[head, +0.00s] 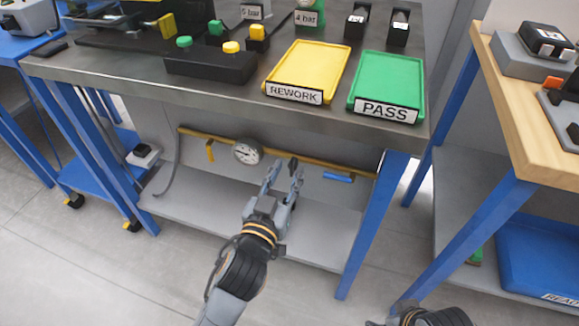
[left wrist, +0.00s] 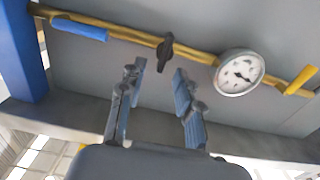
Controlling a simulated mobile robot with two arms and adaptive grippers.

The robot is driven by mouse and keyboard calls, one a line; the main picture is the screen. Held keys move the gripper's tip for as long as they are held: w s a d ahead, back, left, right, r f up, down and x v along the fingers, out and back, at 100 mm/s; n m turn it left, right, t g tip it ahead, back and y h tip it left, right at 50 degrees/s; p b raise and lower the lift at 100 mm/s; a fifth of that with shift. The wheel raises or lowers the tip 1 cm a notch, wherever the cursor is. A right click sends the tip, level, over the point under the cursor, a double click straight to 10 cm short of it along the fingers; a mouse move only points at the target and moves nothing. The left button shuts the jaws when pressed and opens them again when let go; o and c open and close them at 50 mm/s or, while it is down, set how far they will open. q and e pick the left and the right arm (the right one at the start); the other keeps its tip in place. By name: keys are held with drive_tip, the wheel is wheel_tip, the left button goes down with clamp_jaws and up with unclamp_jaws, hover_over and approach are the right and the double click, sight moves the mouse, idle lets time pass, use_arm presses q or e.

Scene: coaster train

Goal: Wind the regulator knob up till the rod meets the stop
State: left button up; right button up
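The black regulator knob (head: 292,166) sits on a yellow pipe under the bench, right of the round white gauge (head: 247,152). In the left wrist view the knob (left wrist: 166,48) stands narrow and upright on the pipe, with the gauge (left wrist: 240,73) to its right. My left gripper (head: 283,172) is open and points at the knob. In the left wrist view its fingertips (left wrist: 158,76) are apart, with the knob just beyond the gap and nothing between them. I cannot make out the rod or the stop. Only a dark part of my right arm shows at the head view's bottom edge.
The pipe also carries a blue lever (head: 338,178) at right and a yellow lever (head: 210,151) at left. The grey bench top (head: 140,70) overhangs them, holding a yellow tray (head: 308,72) and a green tray (head: 388,85). A grey lower shelf (head: 330,232) lies below the pipe.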

sight(293, 165)
use_arm(q)
drive_tip(key=shift+x, duration=1.15)
clamp_jaws()
drive_tip(key=shift+f, duration=0.1)
